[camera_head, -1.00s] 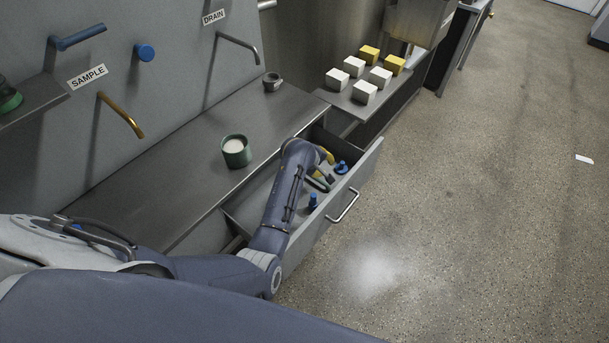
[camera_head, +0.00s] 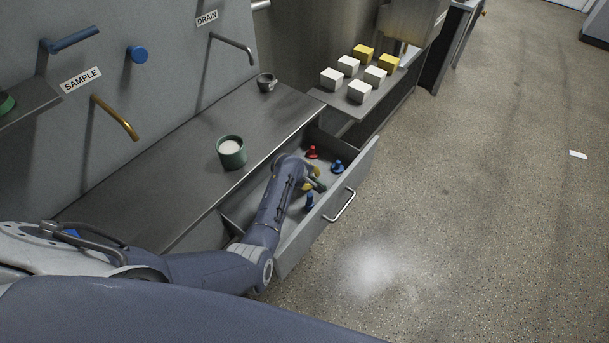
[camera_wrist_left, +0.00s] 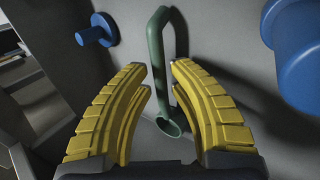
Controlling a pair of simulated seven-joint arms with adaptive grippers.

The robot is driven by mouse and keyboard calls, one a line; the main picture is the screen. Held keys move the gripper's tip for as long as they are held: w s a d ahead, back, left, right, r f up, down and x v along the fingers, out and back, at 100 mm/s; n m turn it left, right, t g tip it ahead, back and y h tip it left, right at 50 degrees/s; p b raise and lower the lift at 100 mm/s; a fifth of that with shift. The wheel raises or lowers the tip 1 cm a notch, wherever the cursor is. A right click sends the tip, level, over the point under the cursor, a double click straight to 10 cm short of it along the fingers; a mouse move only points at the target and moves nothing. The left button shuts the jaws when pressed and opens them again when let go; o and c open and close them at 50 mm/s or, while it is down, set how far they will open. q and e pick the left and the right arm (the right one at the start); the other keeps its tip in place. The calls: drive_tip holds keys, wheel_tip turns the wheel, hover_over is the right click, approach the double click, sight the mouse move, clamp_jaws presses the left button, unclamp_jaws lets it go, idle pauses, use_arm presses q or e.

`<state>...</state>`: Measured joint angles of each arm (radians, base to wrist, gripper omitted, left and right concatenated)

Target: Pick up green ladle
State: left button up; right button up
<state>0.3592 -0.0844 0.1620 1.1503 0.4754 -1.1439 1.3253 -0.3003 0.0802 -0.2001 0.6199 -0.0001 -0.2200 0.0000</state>
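The green ladle (camera_wrist_left: 155,48) lies in the open drawer, seen in the left wrist view. Its long looped handle runs up the picture and its small round end points toward me. My left gripper (camera_wrist_left: 160,72) is open, with one yellow finger on each side of the ladle and a gap to each. In the head view my left gripper (camera_head: 314,180) is down inside the drawer, and the ladle cannot be made out there. My right gripper is not in view.
The drawer (camera_head: 356,172) also holds a red peg (camera_head: 312,152), a blue peg (camera_head: 337,166) and another blue peg (camera_head: 309,201). A green cup (camera_head: 232,153) of white material and a small grey bowl (camera_head: 266,83) stand on the counter. White and yellow blocks (camera_head: 360,92) sit on a shelf.

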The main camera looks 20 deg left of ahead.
use_arm(q)
drive_tip(key=shift+x, duration=0.85)
drive_tip(key=shift+c, duration=0.4)
clamp_jaws()
